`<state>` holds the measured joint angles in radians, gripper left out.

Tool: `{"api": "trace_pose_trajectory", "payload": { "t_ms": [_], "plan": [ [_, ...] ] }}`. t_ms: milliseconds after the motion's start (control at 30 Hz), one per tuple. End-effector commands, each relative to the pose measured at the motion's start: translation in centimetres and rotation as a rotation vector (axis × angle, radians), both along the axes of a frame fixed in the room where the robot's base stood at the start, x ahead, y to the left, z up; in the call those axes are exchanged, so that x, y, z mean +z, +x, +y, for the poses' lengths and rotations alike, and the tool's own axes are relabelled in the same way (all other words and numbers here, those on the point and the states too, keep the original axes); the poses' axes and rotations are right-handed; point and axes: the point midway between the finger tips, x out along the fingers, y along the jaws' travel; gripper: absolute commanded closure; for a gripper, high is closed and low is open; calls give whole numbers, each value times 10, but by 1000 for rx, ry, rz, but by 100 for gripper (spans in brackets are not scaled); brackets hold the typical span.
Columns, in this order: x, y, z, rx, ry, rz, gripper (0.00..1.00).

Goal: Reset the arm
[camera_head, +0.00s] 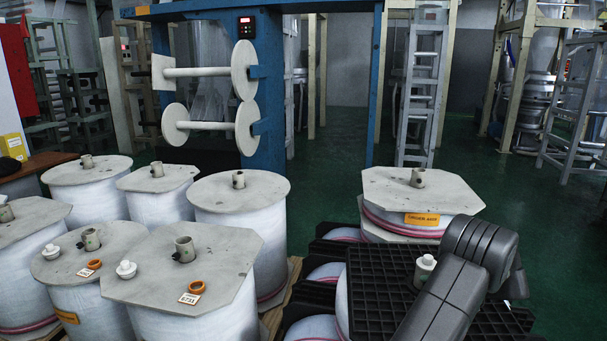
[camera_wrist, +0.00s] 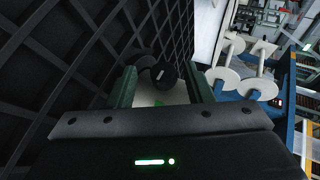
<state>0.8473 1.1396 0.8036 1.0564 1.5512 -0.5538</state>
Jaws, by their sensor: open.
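My gripper (camera_wrist: 162,76) is open in the wrist view, with its two green fingers apart. A dark round part with a small white mark (camera_wrist: 165,73) shows between the fingertips; I cannot tell what it is or whether it is touched. In the head view my dark arm reaches over a black gridded panel (camera_head: 372,300) at the lower right, and my gripper is hidden there. The black grid (camera_wrist: 60,60) also fills the left of the wrist view, close beside the left finger.
Several white film spools with grey end plates (camera_head: 190,262) crowd the left and centre. A spool with an orange label (camera_head: 421,219) stands behind my arm. A blue frame (camera_head: 269,120) holds two rollers (camera_head: 210,72). Green floor (camera_head: 540,230) is clear at the right.

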Motion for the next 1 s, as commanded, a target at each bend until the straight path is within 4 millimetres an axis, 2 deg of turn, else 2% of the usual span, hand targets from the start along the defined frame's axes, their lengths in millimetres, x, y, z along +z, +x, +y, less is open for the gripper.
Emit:
{"api": "trace_pose_trajectory", "payload": {
  "t_ms": [33,67,1000],
  "plan": [
    [10,0,0,1,-55,8,53],
    [11,1,1,1,-85,15,53],
    [16,3,13,6,-814,191,53]
  ]
}}
